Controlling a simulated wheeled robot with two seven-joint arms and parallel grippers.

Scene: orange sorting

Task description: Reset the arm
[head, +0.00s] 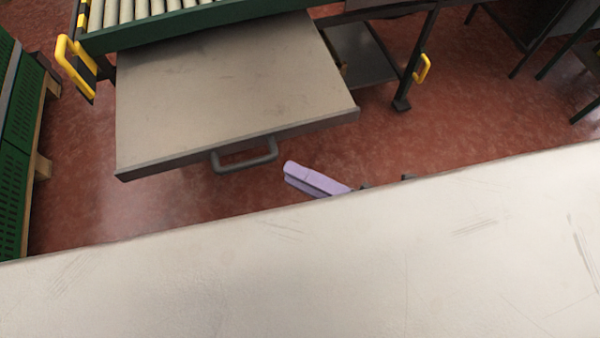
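A small part of my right gripper (386,182) shows in the head view as dark bits just past the far edge of the white tabletop. A lilac piece (316,180), apparently part of my own arm, sticks out beside it to the left. The tabletop hides the rest, so I cannot tell whether the fingers are open or shut. My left gripper is not in view. No oranges are in view.
The bare white tabletop (300,270) fills the lower part. Beyond a strip of red floor (480,110), a grey shelf (220,90) with a dark handle (246,158) juts from a roller conveyor (125,10). Green crates (12,150) stand at left.

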